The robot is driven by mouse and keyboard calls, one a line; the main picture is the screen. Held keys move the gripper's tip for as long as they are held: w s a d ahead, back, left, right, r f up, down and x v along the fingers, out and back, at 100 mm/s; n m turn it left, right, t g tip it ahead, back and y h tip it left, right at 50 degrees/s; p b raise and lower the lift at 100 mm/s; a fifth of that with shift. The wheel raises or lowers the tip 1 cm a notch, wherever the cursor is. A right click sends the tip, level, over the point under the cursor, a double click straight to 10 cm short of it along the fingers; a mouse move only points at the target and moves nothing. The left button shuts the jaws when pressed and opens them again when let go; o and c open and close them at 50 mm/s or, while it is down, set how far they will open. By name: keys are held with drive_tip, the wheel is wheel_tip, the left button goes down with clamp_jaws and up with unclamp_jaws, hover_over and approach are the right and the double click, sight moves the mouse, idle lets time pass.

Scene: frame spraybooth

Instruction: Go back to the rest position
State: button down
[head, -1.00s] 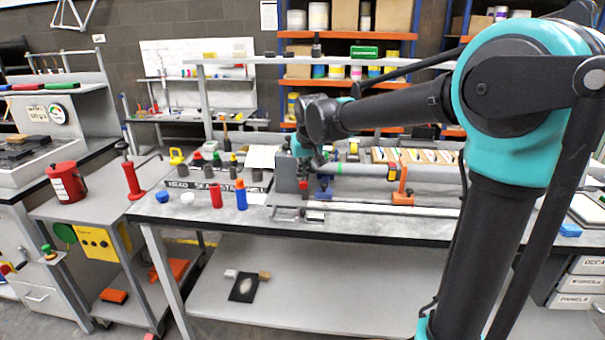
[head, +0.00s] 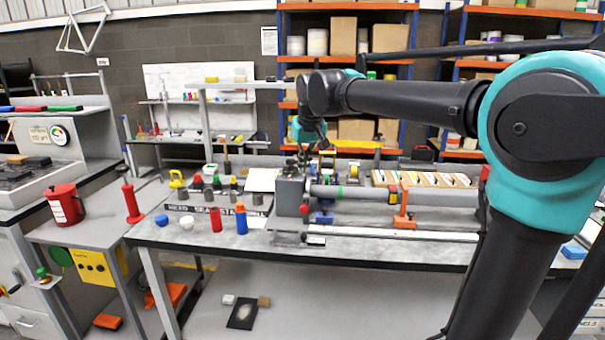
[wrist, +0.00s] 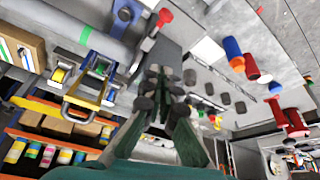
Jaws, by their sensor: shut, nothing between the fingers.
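My gripper (head: 313,146) is at the end of my raised arm, above the back part of the long workbench (head: 345,250). It hangs near the grey block with the red knob (head: 289,194) and appears clear of it. In the wrist view my gripper (wrist: 172,76) has its dark fingers together, with nothing held between them. The view there is tilted, with the bench top and its holders beyond the fingertips.
A red cylinder (head: 216,219) and a blue bottle with an orange top (head: 241,218) stand on the bench front. A clamped grey tube (head: 350,192) and an orange clamp (head: 404,208) lie to the right. Shelves (head: 347,6) stand behind. A red bucket (head: 66,204) is left.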

drive_tip(key=shift+r, duration=0.15)
drive_tip(key=s+d+f+m, duration=0.1)
drive_tip(key=s+d+f, duration=0.3)
drive_tip(key=d+f, duration=0.3)
drive_tip(key=s+d+f+m, duration=0.1)
drive_tip(key=s+d+f, duration=0.4)
drive_tip(key=d+f, duration=0.2)
drive_tip(key=s+d+f+m+h, duration=0.1)
drive_tip(key=s+d+f, duration=0.3)
drive_tip(key=d+f, duration=0.3)
drive_tip(key=shift+s+f, duration=0.4)
drive_tip(key=shift+f, duration=0.4)
drive_tip(key=s+d+f+m, duration=0.1)
drive_tip(key=s+d+f, duration=0.4)
drive_tip(key=s+f, duration=0.3)
drive_tip(key=shift+s+h, duration=0.3)
drive_tip(key=shift+s, duration=0.7)
